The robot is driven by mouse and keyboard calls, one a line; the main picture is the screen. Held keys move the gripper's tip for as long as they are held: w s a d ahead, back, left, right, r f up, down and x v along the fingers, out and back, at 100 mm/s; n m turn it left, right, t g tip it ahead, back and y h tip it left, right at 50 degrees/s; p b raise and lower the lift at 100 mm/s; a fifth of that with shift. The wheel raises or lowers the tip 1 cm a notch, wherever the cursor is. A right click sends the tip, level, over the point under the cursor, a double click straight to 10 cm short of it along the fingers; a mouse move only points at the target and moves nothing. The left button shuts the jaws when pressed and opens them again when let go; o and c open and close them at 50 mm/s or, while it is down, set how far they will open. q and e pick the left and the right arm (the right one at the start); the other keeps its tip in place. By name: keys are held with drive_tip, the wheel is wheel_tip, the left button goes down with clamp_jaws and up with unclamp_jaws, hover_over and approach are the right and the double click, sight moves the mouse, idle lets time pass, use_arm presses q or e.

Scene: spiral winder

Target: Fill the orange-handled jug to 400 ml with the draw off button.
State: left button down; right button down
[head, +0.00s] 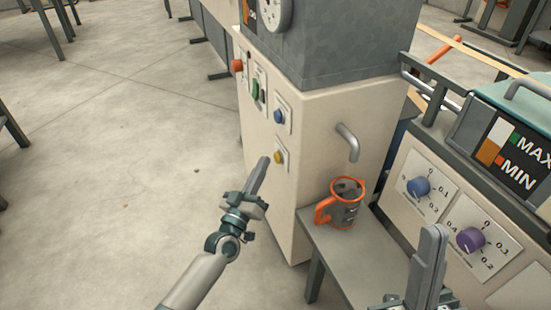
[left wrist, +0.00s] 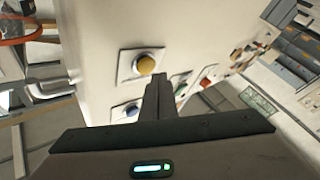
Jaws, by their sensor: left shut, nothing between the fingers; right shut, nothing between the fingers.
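The grey jug (head: 345,212) with an orange handle and rim stands upright on a small grey bench, below a bent grey spout (head: 348,143). Its liquid level cannot be told. On the machine's cream side are a yellow button (head: 279,157), a blue button (head: 279,116), a green one and a red one; which is the draw off button I cannot read. My left gripper (head: 263,163) is shut and empty, its tips close to the yellow button, which also shows in the left wrist view (left wrist: 145,65). Contact is not clear. My right gripper (head: 434,232) is shut and empty, right of the bench.
The grey bench (head: 325,238) stands against the cream machine (head: 318,110). At the right, a panel carries a blue knob (head: 418,187), a purple knob (head: 470,239) and a MAX/MIN gauge (head: 505,150). The floor on the left is open.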

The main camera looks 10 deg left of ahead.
use_arm(q)
drive_tip(key=shift+w+d, duration=0.45)
drive_tip(key=shift+d, duration=0.3)
idle(3.4)
drive_tip(key=shift+a, duration=0.1)
idle(0.7)
drive_tip(key=shift+s+a+p, duration=0.45)
drive_tip(key=shift+a, duration=0.2)
drive_tip(key=shift+a, duration=0.1)
drive_tip(key=shift+s+a+p, duration=0.2)
drive_tip(key=shift+s+a, duration=0.55)
drive_tip(key=shift+a, duration=0.25)
drive_tip(key=shift+s+a+p, duration=0.15)
drive_tip(key=shift+s+a, duration=0.55)
drive_tip(key=shift+a, duration=0.3)
